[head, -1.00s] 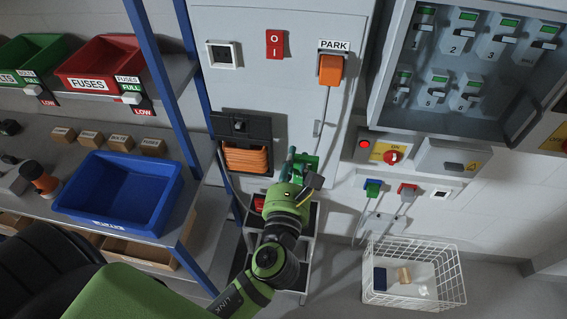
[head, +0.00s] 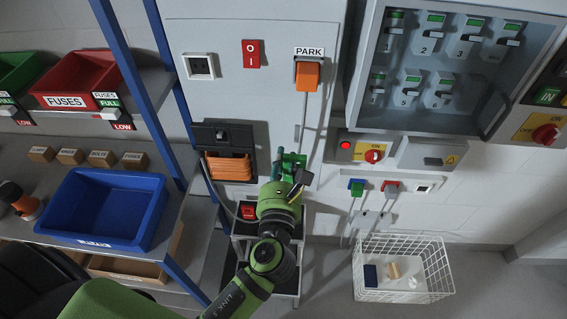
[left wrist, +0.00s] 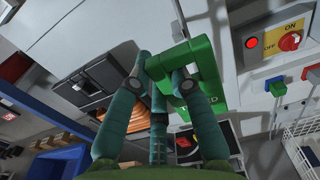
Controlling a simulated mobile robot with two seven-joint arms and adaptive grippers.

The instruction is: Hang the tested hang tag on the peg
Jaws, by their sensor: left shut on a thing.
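My left gripper (head: 288,163) is in front of the lower part of the grey cabinet, at the end of my green arm. In the left wrist view its teal fingers (left wrist: 162,78) are shut on a green hang tag (left wrist: 208,62). The tag has a frame-like upper part and pale letters, partly covered by a finger. In the head view the green tag (head: 299,160) shows just behind the fingertips, small and partly hidden. I cannot make out the peg for certain in either view. My right gripper is not in view.
A control box with a red lamp and knob (head: 362,149) is to the right. A white wire basket (head: 440,265) stands on the floor, lower right.

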